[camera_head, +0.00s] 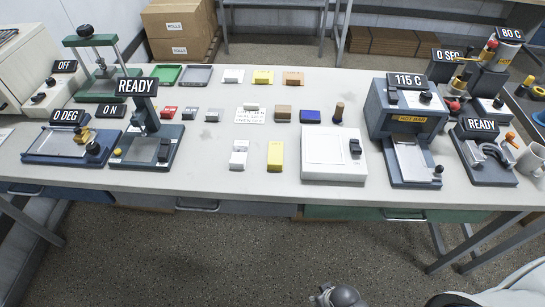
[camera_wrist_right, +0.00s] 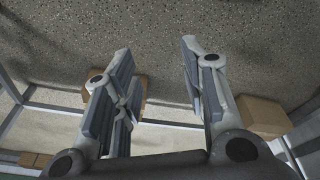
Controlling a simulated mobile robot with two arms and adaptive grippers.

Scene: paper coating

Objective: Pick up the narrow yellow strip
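A narrow yellow strip (camera_head: 275,156) lies in the front row of the table in the head view, right of a similar white strip (camera_head: 239,155). A wider yellow piece (camera_head: 263,77) lies in the back row. My right gripper (camera_wrist_right: 158,62) shows in the right wrist view with its two fingers spread wide and nothing between them. It is over the floor, away from the strip. A grey part of my own body shows at the bottom edge of the head view. My left gripper is not in view.
A white device (camera_head: 322,175) stands just right of the yellow strip. Small blocks sit behind the strip. The tabletop (camera_head: 215,184) is clear around its front edge.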

